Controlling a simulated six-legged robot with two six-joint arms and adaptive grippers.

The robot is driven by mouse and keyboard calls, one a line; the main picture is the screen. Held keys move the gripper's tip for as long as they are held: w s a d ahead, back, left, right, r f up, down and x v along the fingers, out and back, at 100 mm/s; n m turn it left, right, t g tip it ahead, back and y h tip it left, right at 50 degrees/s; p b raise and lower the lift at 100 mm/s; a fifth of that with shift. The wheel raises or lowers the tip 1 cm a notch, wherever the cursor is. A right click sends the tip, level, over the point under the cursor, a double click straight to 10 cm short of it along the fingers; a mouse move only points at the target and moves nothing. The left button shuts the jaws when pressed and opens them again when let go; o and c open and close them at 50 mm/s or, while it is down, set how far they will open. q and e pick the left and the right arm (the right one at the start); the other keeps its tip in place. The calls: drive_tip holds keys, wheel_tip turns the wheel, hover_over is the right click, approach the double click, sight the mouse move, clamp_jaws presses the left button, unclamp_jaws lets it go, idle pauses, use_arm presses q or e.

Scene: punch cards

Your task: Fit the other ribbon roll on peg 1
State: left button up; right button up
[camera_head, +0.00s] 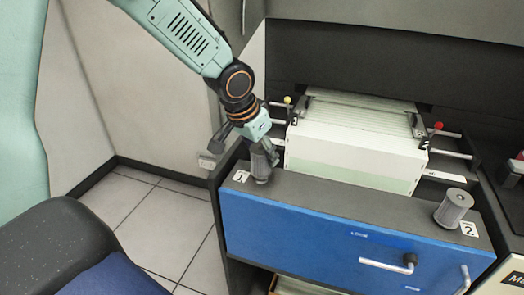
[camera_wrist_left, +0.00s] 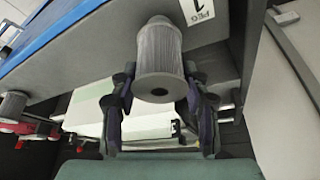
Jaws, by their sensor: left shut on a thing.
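A grey ribbed ribbon roll (camera_head: 261,168) is upright at the left end of the dark ledge, beside the label for peg 1 (camera_head: 241,176). My left gripper (camera_head: 262,150) comes down over it and is shut on it. In the left wrist view the roll (camera_wrist_left: 158,50) sits between the two fingers of the gripper (camera_wrist_left: 160,75), its far end at the ledge close to the PEG 1 label (camera_wrist_left: 198,10). Peg 1 itself is hidden, and I cannot tell how far the roll is seated. Another grey roll (camera_head: 454,207) stands at the peg 2 label (camera_head: 468,229).
A white card stack (camera_head: 352,155) sits behind the ledge, with rails and small knobs beside it. The blue drawer front (camera_head: 310,235) with a handle (camera_head: 390,265) is below. A dark seat (camera_head: 70,245) is at lower left. The ledge between the rolls is clear.

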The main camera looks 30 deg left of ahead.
sight(258, 150)
use_arm(q)
drive_tip(key=shift+f+b, duration=0.85)
drive_tip(key=shift+f, duration=0.1)
idle(0.6)
drive_tip(key=o, duration=1.3)
drive_tip(key=shift+r, duration=0.1)
drive_tip(key=v, duration=0.7)
drive_tip(key=shift+s+r, duration=0.1)
drive_tip(key=shift+r, duration=0.05)
